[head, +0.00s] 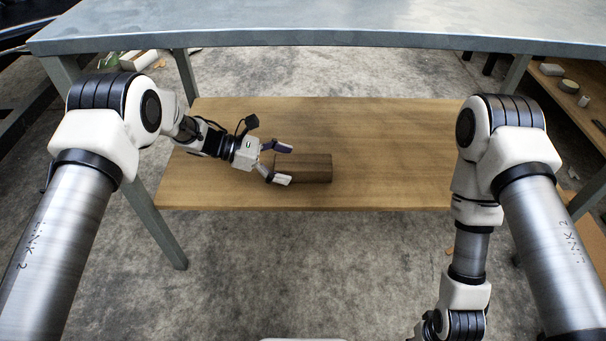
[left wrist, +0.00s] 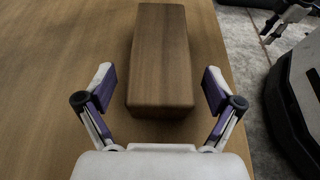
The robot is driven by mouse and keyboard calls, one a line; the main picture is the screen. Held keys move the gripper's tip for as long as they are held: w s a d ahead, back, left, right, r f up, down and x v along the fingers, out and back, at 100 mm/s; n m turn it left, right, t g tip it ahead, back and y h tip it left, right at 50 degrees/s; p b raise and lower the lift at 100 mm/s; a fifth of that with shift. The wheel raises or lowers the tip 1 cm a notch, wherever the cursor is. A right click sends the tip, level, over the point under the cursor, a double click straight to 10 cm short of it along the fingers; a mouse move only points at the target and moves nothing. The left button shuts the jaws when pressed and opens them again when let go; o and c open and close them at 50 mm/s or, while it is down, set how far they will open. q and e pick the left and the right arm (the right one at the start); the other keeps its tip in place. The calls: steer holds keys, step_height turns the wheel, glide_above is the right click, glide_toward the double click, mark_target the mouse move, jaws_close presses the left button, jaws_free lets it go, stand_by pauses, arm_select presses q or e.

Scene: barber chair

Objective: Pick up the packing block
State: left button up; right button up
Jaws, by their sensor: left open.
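The packing block (head: 317,168) is a brown wooden block lying on the wooden shelf, its length running left to right in the head view. My left gripper (head: 284,163) is open at the block's left end, with its fingers pointing right. In the left wrist view the block (left wrist: 160,60) lies lengthwise ahead, its near end between the fingertips of the left gripper (left wrist: 159,88). Gaps show between the block and both fingers. Whether the fingers are at the block's height is hard to tell. My right arm hangs at the right in the head view; its gripper cannot be made out there.
The wooden shelf (head: 400,150) is clear right of the block. A grey metal tabletop (head: 330,25) overhangs it, with legs at its sides (head: 160,225). Small items stand on a side shelf (head: 566,92) at the far right. The front floor is clear.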

arm_select(q)
steer(key=x, duration=0.2)
steer(key=shift+d+f, duration=0.2)
steer(key=shift+f, duration=0.05)
steer(key=shift+r, duration=0.15)
steer(key=shift+c, duration=0.4)
steer(key=c, duration=1.2)
